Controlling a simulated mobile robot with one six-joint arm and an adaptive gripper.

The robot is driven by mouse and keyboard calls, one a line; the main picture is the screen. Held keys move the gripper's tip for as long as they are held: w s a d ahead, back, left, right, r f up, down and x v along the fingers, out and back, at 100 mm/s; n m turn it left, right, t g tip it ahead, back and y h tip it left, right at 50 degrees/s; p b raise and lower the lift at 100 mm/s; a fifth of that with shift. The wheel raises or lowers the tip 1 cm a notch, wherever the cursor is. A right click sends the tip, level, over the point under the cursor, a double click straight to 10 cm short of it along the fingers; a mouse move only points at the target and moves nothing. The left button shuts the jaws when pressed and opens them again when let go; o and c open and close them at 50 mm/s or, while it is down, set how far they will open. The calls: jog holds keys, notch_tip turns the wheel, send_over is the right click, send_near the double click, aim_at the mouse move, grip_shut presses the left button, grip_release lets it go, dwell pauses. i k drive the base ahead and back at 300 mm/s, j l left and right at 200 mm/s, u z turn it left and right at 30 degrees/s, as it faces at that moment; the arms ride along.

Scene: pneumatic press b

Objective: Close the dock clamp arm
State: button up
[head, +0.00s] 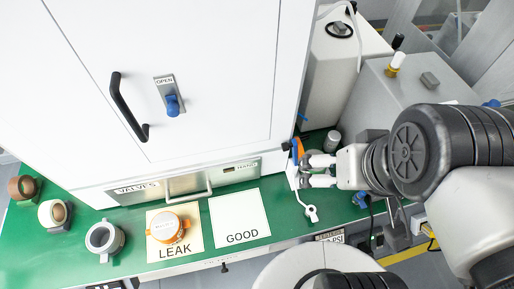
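My gripper (312,171) reaches in from the right at the right end of the green bench. Its two light fingers are apart, with a gap between them. Just left of the fingertips stands a small white fixture (293,177), with an orange and blue part (297,150) at its upper end. A white piece with a ring-like end (310,212) lies below the fingers. This small assembly appears to be the dock, but I cannot tell which piece is the clamp arm. The fingertips are close to it; contact cannot be made out, and the fingers partly cover it.
The green bench (135,246) holds a LEAK card (190,247) with an orange-rimmed valve (167,228) and an empty GOOD card (240,219). Several round valves stand at left. A white cabinet (215,60) rises behind; a grey box (385,100) stands behind my arm.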

aim_at(297, 146)
jog(key=j, duration=0.15)
jog(key=k+j, duration=0.25)
jog(key=k, duration=0.2)
jog(key=k+j+z, duration=0.1)
jog(key=k+j, duration=0.15)
jog(key=k, duration=0.15)
